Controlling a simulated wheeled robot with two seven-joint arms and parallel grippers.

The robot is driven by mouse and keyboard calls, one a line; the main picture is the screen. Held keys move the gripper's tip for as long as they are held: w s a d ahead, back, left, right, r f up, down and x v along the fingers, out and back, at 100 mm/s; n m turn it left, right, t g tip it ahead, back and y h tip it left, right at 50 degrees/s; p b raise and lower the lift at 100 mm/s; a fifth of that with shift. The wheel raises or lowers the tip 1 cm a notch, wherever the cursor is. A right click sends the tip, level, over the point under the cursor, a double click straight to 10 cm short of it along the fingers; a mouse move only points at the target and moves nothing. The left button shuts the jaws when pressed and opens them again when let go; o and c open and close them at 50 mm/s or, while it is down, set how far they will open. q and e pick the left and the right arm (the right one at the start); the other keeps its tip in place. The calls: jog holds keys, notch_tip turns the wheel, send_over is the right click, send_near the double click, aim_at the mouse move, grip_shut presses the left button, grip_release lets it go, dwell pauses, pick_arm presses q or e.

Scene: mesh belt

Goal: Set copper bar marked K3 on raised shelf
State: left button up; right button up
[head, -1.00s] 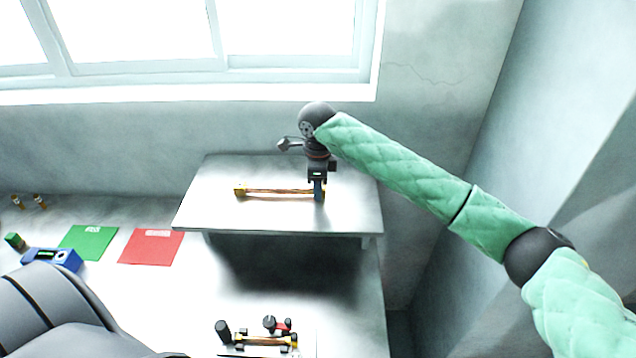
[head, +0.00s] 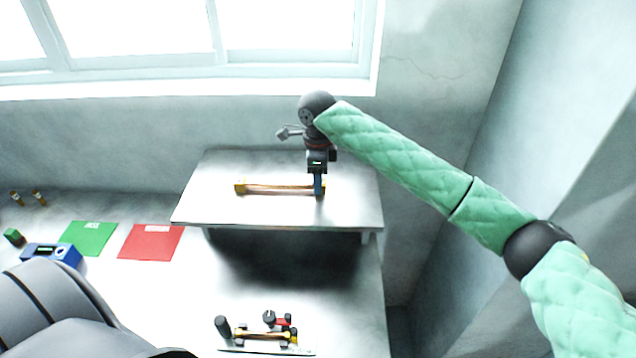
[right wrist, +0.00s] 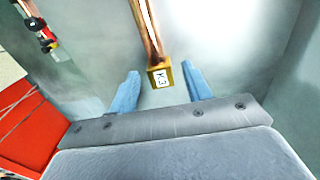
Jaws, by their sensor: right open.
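The copper bar marked K3 (head: 278,189) lies flat on the raised shelf (head: 215,215), with brass-coloured blocks at its ends. In the right wrist view its end block with the K3 label (right wrist: 160,77) sits between the two blue fingertips. My right gripper (head: 319,190) is at the bar's right end, its fingers apart on both sides of the block, with gaps visible in the right wrist view (right wrist: 160,88). My left gripper does not show.
A fixture with black knobs and another brass-ended bar (head: 262,336) stands on the table in front of the shelf. A red mat (head: 150,243), a green mat (head: 88,239) and a blue device (head: 50,255) lie to the left. The shelf's left part is clear.

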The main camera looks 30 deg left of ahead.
notch_tip(320, 180, up, 3)
jog(key=shift+r+b, duration=0.1)
jog(key=shift+b, duration=0.5)
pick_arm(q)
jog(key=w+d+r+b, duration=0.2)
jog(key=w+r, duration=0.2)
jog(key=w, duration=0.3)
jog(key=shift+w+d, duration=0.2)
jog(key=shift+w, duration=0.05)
pick_arm(e)
notch_tip(320, 180, up, 7)
jog(key=shift+r, duration=0.15)
